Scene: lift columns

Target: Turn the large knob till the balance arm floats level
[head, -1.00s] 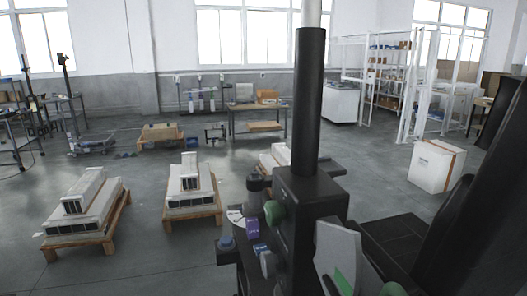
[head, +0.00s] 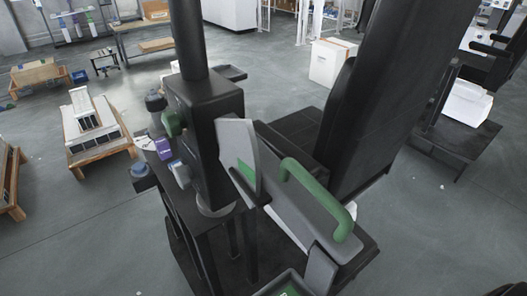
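A black lift column (head: 190,40) rises from a black block (head: 215,105). A green knob (head: 172,123) sits on the block's left side; I cannot tell for sure whether it is the large knob. A grey fan-shaped plate (head: 236,150) with a green mark stands at the block's right. A grey arm (head: 285,212) with a green loop handle (head: 320,196) runs from beside the plate down to the right, probably the balance arm. It looks sloped, but the tilted view makes its level hard to judge. Neither of my grippers is in view.
A dark cylinder (head: 155,102), a purple box (head: 163,149) and a blue-topped knob (head: 142,172) sit left of the block. A tall black seat-like panel (head: 385,100) stands to the right. Pallets with white units (head: 95,125) lie left. Grey floor is open at lower left and right.

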